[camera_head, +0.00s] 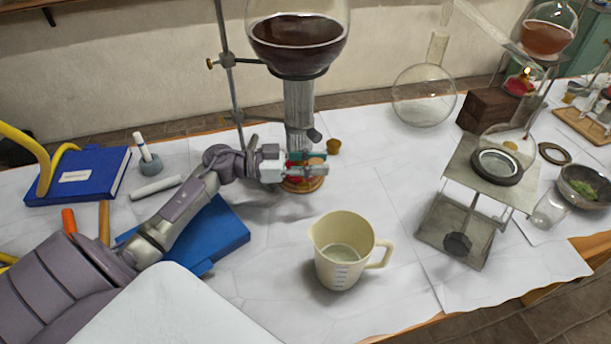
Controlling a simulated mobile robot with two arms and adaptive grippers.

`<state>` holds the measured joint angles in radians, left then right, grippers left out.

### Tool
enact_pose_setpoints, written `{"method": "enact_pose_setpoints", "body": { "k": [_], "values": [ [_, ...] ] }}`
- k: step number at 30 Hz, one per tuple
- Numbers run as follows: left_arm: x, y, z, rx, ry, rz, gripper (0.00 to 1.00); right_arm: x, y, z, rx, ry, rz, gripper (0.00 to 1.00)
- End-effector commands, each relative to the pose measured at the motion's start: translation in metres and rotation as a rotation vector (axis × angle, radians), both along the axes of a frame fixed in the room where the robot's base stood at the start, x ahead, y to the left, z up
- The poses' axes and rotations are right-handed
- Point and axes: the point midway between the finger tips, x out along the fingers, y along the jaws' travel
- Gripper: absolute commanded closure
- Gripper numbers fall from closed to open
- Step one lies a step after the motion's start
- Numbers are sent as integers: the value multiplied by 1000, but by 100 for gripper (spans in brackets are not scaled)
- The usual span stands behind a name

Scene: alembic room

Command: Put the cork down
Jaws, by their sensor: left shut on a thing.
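My left gripper (322,161) reaches in from the left, over the table, just in front of the metal stand's column. It is shut on the cork (334,146), a small brown piece that shows at the far side of its fingertips. The exact contact between the fingers and the cork is too small to make out. A round wooden ring (303,186) with something red on it is partly hidden below the gripper. My right gripper is not in view.
A large flask of dark liquid (298,45) stands above the gripper on the column (299,105). A cream measuring jug (343,255) is in front, with clear white table around it. Blue books (80,175) lie left; a metal jack stand (462,225) is right.

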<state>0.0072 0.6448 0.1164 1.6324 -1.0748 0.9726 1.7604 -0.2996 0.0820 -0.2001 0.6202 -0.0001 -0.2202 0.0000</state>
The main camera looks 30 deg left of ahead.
Motion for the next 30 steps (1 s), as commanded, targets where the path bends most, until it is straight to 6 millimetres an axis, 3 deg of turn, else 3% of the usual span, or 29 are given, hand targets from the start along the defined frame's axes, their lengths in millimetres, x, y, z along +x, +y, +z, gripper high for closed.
{"method": "enact_pose_setpoints", "body": {
  "k": [3, 7, 13, 18, 29, 30],
  "values": [
    [4, 20, -12, -1, -1, 3, 82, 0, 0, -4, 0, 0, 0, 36],
    [5, 30, -18, -1, -1, 0, 82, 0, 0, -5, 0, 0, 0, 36],
    [5, 31, -43, -4, 0, 1, 82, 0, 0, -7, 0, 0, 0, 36],
    [5, 31, -53, -1, -1, -1, 82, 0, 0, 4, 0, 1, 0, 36],
    [5, 31, -59, 1, -1, -1, 82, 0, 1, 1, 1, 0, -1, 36],
    [5, 31, -59, 0, -1, -1, 67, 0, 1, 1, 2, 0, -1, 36]
  ]
}}
